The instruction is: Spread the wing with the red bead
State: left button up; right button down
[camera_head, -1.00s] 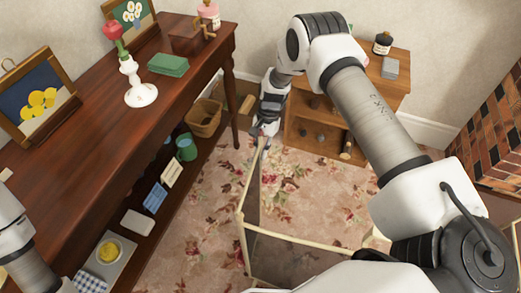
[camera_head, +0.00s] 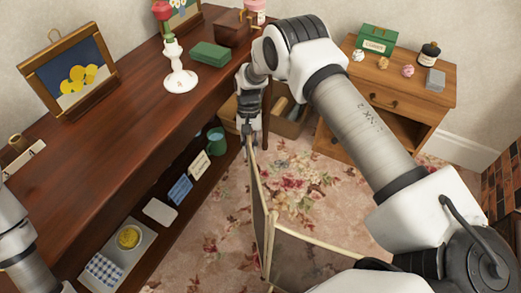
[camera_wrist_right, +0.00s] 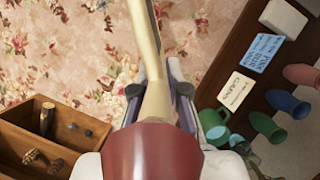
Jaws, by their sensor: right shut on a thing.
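The folding screen's wing (camera_head: 257,192) has a pale cream frame and a dark see-through panel. It stands upright, seen nearly edge-on in the head view, joined at a corner to another panel (camera_head: 312,257). My right gripper (camera_head: 249,138) is shut on the wing's far upright end. In the right wrist view the red bead (camera_wrist_right: 154,152) is large and close at the bottom, and the cream rail (camera_wrist_right: 146,35) runs between my right fingers (camera_wrist_right: 159,92). The bead is hard to make out in the head view. My left gripper is out of view; only its arm shows.
A long dark wooden table (camera_head: 130,130) with a lower shelf (camera_head: 155,240) stands left, close to the wing and my right gripper. A small wooden cabinet (camera_head: 430,95) stands back right. Flowered carpet (camera_head: 310,195) is free between the cabinet and the screen.

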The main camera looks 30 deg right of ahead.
jog(key=shift+a, duration=0.5)
jog(key=c, duration=1.2)
grip_release()
jog(key=shift+w, duration=0.1)
jog(key=v, duration=1.2)
